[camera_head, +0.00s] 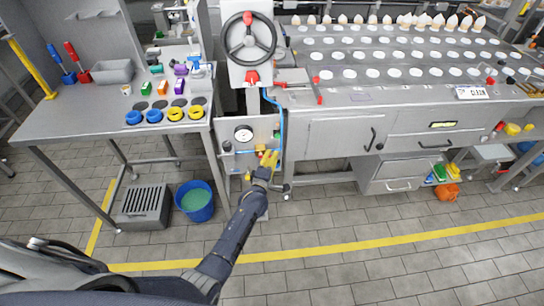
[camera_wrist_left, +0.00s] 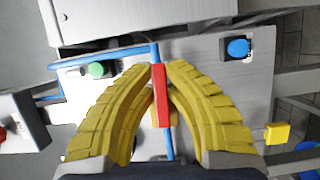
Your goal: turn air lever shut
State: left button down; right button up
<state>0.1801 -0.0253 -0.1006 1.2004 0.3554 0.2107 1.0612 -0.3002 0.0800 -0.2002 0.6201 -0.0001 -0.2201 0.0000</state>
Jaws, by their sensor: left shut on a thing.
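The air lever is a red bar (camera_wrist_left: 161,96) between the yellow fingers of my left gripper (camera_wrist_left: 160,72) in the left wrist view. It lies roughly in line with a blue pipe (camera_wrist_left: 156,52) that runs behind it. The fingertips close on the lever from both sides near its upper end. In the head view my left gripper (camera_head: 268,159) is at the low panel under the handwheel, and its fingers largely hide the lever. My right gripper is not in view.
A round gauge (camera_head: 243,134) sits on the panel just left of the gripper. The wrist view shows a green button (camera_wrist_left: 97,70) and a blue button (camera_wrist_left: 237,47). A blue bucket (camera_head: 195,203) stands on the floor at left. The floor in front is clear.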

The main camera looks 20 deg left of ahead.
pick_arm(q)
jog(key=m, duration=0.1)
jog(key=f+m+g, duration=0.1)
jog(key=m+g, duration=0.1)
jog(key=m, duration=0.1)
jog(key=shift+s+a+f+y, duration=0.1)
jog(key=shift+a+f+y, duration=0.2)
jog(key=shift+f+y, duration=0.1)
jog(key=c, duration=1.4)
grip_release()
jog(key=shift+s, duration=0.1)
jog(key=s+r, duration=0.2)
jog(key=s, duration=0.9)
jog(key=shift+s, duration=0.3)
jog(key=shift+d+r, duration=0.1)
